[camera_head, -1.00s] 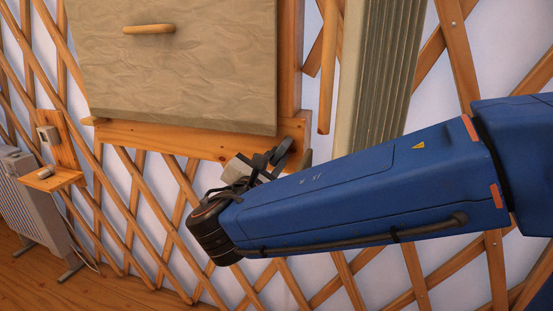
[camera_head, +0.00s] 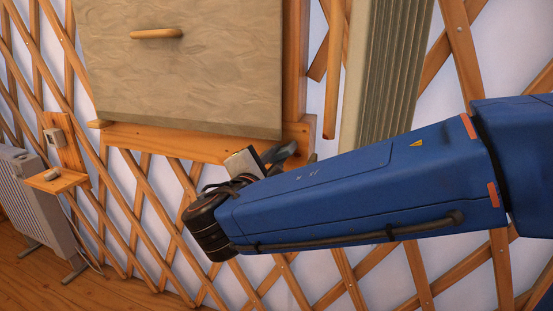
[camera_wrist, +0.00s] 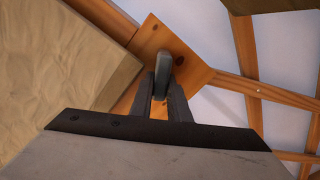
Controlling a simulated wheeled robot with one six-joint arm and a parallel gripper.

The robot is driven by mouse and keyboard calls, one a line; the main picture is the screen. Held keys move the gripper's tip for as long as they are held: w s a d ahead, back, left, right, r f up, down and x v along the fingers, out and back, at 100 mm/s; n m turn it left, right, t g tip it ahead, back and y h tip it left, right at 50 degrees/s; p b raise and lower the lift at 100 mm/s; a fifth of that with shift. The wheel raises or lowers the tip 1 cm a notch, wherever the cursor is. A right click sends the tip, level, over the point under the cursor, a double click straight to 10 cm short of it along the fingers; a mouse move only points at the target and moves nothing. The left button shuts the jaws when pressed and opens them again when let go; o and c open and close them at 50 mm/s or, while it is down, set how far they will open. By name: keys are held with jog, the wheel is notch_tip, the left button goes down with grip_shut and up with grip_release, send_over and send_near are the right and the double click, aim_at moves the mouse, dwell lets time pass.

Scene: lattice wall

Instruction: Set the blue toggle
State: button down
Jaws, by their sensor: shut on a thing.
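A slim grey-blue toggle lever (camera_wrist: 161,68) stands out from an orange wooden board (camera_wrist: 180,45) in the wrist view. My gripper (camera_wrist: 162,88) has its two dark fingers on either side of the lever's near part and is shut on it. The lever's far end shows beyond the fingertips. In the head view my gripper (camera_head: 280,153) is at the right end of the wooden rail (camera_head: 170,141) under the beige panel. The toggle cannot be made out there, behind my gripper and arm.
The beige panel (camera_head: 190,75) with a wooden handle (camera_head: 157,34) is just left of my gripper. A ribbed pale column (camera_head: 385,80) stands behind my arm. Lattice wall lies all round. A small shelf (camera_head: 58,181) and a white radiator (camera_head: 35,200) are at far left.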

dwell(0.4)
jog(key=c, duration=1.7)
grip_release()
